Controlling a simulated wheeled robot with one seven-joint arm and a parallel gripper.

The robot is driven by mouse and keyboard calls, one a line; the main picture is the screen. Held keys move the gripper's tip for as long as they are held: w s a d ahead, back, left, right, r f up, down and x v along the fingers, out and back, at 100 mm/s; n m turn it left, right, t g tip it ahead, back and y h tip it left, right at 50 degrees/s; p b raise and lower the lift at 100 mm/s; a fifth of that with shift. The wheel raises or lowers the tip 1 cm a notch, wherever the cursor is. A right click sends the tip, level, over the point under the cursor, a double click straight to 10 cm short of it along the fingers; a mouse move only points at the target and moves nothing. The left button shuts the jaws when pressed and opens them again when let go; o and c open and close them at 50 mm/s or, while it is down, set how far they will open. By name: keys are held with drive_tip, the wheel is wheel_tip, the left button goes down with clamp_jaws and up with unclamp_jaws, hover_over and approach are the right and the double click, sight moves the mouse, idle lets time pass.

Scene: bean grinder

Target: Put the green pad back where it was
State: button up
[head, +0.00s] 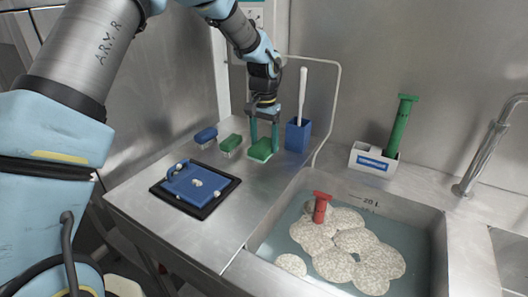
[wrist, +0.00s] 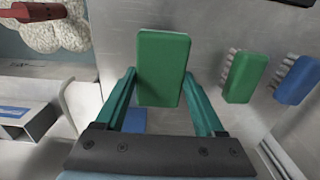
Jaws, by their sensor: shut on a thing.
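The green pad (head: 260,152) is a flat green block at the back of the steel counter, left of the blue holder. My gripper (head: 264,143) points down with its teal fingers shut on the pad's sides. In the wrist view the pad (wrist: 163,62) sits between the fingertips (wrist: 161,78). I cannot tell whether its underside touches the counter or hangs just above it.
A green brush (head: 231,143) and a blue brush (head: 205,135) lie left of the pad. A blue holder (head: 298,136) with a white handle stands close right. A black tray (head: 212,205) with a blue piece lies in front. A water-filled sink (head: 425,225) is at the right.

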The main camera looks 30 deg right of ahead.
sight(264, 144)
drive_tip(key=shift+f+p, duration=0.5)
drive_tip(key=shift+f, duration=1.45)
drive_tip(key=shift+f, duration=0.15)
drive_tip(key=o, duration=1.3)
wheel_tip(264, 144, up, 12)
drive_tip(key=b, duration=0.2)
drive_tip(key=shift+b, duration=0.3)
drive_tip(key=w+a+n, duration=0.3)
drive_tip(key=a+n, duration=0.2)
drive_tip(key=a, duration=1.9)
drive_tip(key=s+a+f+n, duration=0.1)
drive_tip(key=s+a+n, duration=0.2)
drive_tip(key=a, duration=0.6)
drive_tip(key=s+a+f+n+t, duration=0.1)
drive_tip(key=s+a+f+n, duration=0.1)
drive_tip(key=s+a, duration=0.4)
drive_tip(key=a+n, duration=0.1)
drive_tip(key=a, duration=0.2)
drive_tip(key=shift+s+a+t, duration=0.25)
drive_tip(key=shift+a+t, duration=0.05)
